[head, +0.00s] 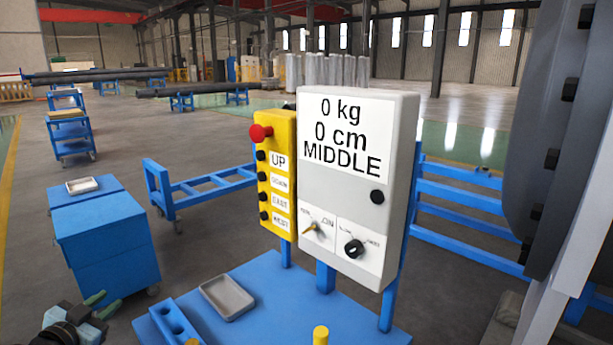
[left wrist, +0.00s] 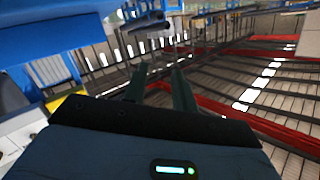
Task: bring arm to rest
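My left gripper (head: 102,305) is at the bottom left corner of the head view, in front of a blue cabinet and left of the blue platform. Its two green-grey fingers are apart with nothing between them. In the left wrist view the fingers (left wrist: 160,88) also stand apart and empty, with a tilted view of the hall beyond. My right gripper is in neither view. A white control box (head: 348,185) reads 0 kg, 0 cm, MIDDLE. Beside it is a yellow button panel (head: 283,150) with a red knob.
The blue platform (head: 270,280) carries a grey tray (head: 227,297) and a blue block with holes (head: 172,325). A blue cabinet (head: 110,250) with a small tray on top stands at left. A large grey flanged shell (head: 555,130) fills the right side. Floor shows behind the cabinet.

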